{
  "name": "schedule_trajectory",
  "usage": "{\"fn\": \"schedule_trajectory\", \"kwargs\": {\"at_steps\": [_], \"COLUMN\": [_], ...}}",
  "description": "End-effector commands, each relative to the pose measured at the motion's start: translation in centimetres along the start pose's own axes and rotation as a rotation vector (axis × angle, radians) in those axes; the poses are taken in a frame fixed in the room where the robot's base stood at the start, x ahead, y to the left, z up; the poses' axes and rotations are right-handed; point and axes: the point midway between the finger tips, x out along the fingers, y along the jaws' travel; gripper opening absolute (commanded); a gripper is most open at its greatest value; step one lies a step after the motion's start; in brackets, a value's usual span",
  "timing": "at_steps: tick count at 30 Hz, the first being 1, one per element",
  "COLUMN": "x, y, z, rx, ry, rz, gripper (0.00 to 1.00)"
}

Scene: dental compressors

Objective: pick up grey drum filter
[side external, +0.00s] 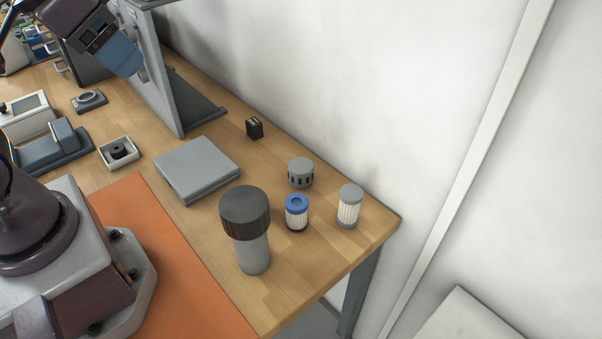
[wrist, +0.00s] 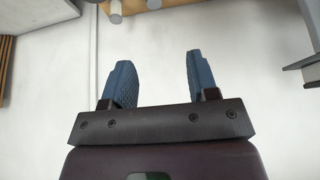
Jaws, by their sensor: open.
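A short grey drum filter (side external: 300,173) with dark slots around its side stands upright on the wooden table, near the back edge towards the right end. My gripper (side external: 128,66) is high at the upper left of the side view, far from the drum. In the wrist view my gripper (wrist: 158,62) shows two blue fingers spread apart with nothing between them. The wrist view shows mostly pale wall, and I cannot make out the drum there.
Close to the drum stand a blue-topped filter (side external: 296,213), a grey-capped white pleated filter (side external: 349,206) and a large dark-capped cylinder (side external: 246,228). A flat grey box (side external: 198,168) and small black block (side external: 254,128) lie left. A grey upright panel (side external: 160,80) stands near my gripper.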

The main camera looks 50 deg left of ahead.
Motion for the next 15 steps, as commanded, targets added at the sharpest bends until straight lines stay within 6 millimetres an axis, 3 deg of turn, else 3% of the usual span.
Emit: {"fn": "schedule_trajectory", "kwargs": {"at_steps": [1,3,4,12,15], "x": [0.0,0.0,0.0,0.0,0.98], "y": [0.0,0.0,0.0,-0.13,-0.81], "z": [0.0,0.0,0.0,0.0,0.23], "rx": [0.0,0.0,0.0,-0.006,-0.036], "ry": [0.0,0.0,0.0,0.0,-0.049], "rz": [0.0,0.0,0.0,-0.003,-0.019], "gripper": [0.66,0.82,0.84,0.84,0.84]}}
